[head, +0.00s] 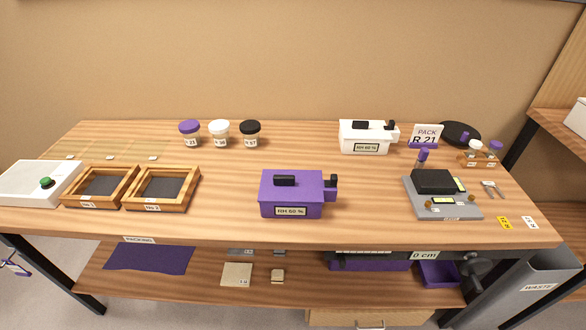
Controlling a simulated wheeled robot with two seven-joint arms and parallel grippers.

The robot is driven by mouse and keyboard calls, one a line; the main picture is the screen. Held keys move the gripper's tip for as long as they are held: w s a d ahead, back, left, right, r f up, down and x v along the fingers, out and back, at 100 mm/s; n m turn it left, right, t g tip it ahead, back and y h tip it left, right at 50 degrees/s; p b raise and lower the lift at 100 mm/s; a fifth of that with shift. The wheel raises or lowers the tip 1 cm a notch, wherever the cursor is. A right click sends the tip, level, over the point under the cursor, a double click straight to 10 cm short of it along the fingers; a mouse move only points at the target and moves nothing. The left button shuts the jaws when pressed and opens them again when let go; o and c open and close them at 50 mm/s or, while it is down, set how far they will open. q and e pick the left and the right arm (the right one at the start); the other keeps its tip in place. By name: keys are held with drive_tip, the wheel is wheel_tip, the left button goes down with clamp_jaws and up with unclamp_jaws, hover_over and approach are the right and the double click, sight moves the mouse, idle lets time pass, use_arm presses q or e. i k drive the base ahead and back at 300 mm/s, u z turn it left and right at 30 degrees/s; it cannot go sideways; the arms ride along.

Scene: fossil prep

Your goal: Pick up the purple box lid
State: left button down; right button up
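A purple box (274,206) stands upright near the front middle of the wooden table, with a label reading RH 60 % on its front. Its purple lid (308,180) appears to be on the box and carries a black handle (285,180). A purple and black part sticks out at the box's right side. The seam between lid and box is too small to make out. Neither of my grippers can be made out in the head view, and nothing touches the purple box.
A similar white box (350,136) stands at the back right. Wooden trays (187,186) lie to the left, and a grey device (462,211) to the right. Three jars (219,133) stand behind. The table (235,214) is clear around the purple box.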

sight(277, 186)
drive_tip(key=u, duration=0.05)
drive_tip(key=k, duration=0.5)
drive_tip(key=z, duration=2.25)
drive_tip(key=i, duration=1.45)
drive_tip(key=u, duration=2.15)
